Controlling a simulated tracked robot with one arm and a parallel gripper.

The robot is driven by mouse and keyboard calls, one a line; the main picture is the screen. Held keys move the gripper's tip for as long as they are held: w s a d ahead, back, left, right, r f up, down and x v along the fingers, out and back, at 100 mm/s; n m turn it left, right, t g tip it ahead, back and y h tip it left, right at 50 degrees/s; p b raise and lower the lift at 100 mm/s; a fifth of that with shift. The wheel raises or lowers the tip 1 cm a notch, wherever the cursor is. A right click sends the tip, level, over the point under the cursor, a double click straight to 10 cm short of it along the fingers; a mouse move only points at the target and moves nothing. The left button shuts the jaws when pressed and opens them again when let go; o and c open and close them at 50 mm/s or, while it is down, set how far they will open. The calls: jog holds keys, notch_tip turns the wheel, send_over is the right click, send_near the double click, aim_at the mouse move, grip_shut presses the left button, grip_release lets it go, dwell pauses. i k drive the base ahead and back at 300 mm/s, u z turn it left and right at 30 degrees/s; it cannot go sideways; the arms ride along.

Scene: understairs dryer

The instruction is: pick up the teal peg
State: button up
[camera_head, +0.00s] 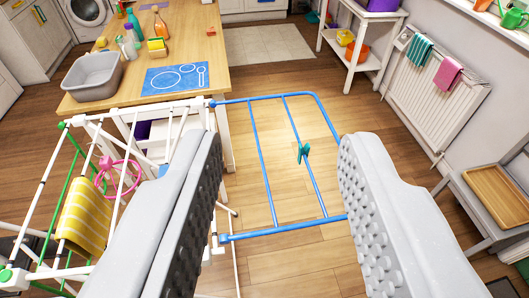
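The teal peg (303,153) is clipped on a blue rail of the drying rack's fold-out wing (262,157), above the wooden floor. My gripper (278,160) is open and empty, its two pale fingers with studded pads wide apart. The peg shows in the gap between the fingers, right of the gap's middle, and looks farther from the camera than the fingers. Nothing hides the peg. The left finger covers part of the rack.
The rack's white and green frame (68,170) holds a yellow striped cloth (85,215) and pink hoop at left. A wooden table (190,45) with a grey basin (93,75) stands behind. A radiator (432,85) and a bench with a wooden tray (497,193) stand at right.

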aim_at(305, 150)
jog(key=u, duration=0.15)
jog(key=i, duration=1)
jog(key=z, duration=0.1)
